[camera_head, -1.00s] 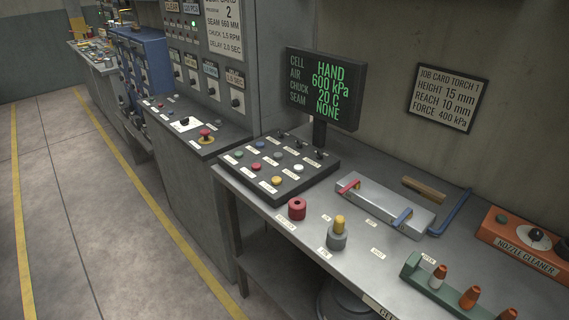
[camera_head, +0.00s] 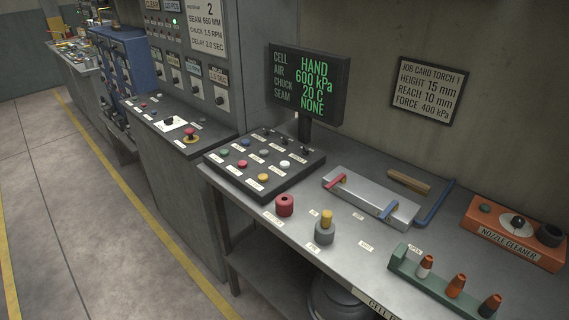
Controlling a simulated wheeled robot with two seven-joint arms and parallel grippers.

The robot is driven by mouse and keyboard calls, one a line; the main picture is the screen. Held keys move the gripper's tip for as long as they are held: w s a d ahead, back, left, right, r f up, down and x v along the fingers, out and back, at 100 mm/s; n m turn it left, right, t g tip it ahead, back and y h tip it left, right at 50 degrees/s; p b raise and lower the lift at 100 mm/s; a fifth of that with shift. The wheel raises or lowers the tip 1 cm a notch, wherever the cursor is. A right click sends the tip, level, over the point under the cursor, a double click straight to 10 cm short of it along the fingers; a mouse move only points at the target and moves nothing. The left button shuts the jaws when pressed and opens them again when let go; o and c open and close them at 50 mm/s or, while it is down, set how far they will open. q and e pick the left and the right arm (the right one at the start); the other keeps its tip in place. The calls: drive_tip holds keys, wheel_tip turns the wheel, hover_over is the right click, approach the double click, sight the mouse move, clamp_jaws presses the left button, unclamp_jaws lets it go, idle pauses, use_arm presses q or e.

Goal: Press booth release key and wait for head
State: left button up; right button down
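A black key panel (camera_head: 292,180) with several round coloured keys and small labels lies on the steel bench. Its keys include a green one (camera_head: 224,152), a red one (camera_head: 242,164), a yellow one (camera_head: 263,177) and a white one (camera_head: 285,164). The labels are too small to read, so I cannot tell which is the booth release key. A screen (camera_head: 310,84) above it reads HAND, 600 kPa, 20 C, NONE. No head can be made out. Neither of my grippers is in view.
The bench (camera_head: 345,262) also holds a red cylinder (camera_head: 284,205), a grey pot with a yellow top (camera_head: 325,232), a metal block with red and blue levers (camera_head: 370,198), a green nozzle rack (camera_head: 425,283) and an orange nozzle cleaner (camera_head: 512,234). Consoles stand at left; the floor is clear.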

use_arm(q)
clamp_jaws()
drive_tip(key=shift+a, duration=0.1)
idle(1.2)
